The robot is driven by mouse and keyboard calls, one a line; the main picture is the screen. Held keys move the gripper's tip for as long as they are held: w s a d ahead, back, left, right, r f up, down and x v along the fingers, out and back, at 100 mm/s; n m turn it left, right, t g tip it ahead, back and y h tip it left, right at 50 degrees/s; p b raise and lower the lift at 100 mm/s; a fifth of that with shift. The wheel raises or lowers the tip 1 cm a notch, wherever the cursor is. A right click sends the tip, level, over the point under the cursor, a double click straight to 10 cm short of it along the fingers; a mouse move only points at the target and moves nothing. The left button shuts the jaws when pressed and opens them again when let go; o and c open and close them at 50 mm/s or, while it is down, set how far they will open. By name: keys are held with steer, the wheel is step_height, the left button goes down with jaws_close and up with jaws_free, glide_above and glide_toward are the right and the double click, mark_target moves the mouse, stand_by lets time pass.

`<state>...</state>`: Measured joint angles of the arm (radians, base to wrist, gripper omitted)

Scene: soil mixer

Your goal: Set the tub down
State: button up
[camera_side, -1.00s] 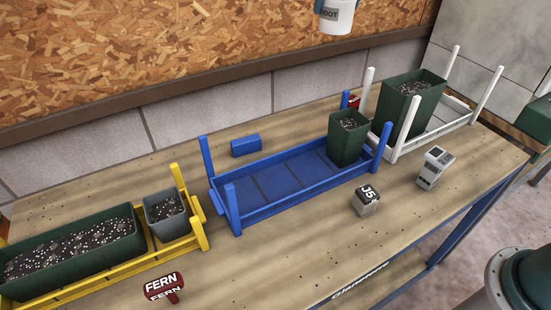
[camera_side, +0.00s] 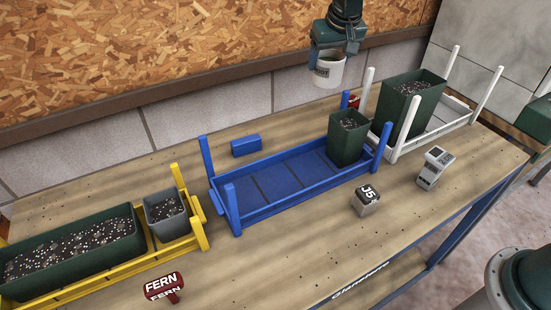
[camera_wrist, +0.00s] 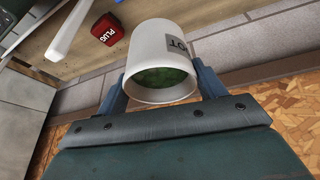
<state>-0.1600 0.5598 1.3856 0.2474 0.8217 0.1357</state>
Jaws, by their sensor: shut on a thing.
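A white tub (camera_side: 328,71) with a dark label hangs in my gripper (camera_side: 333,50), above the back edge of the bench near the wall. In the wrist view the tub (camera_wrist: 161,62) sits between the two blue fingers of my gripper (camera_wrist: 163,88), which is shut on it. Something green shows inside its mouth. The label is partly cut off in the wrist view. The tub is clear of the bench and of the trays below.
A blue tray (camera_side: 283,207) holds a green pot (camera_side: 347,140) at its right end; its rest is empty. A white tray (camera_side: 448,127) holds a taller green pot (camera_side: 413,97). A yellow tray (camera_side: 197,238) holds planters. A red PLUG sign (camera_wrist: 107,30) stands near the back.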

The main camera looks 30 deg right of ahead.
mark_target(327, 80)
step_height(327, 80, down, 6)
steer(key=shift+r, duration=0.15)
steer(key=shift+f, duration=3.4)
steer(key=shift+f, duration=0.25)
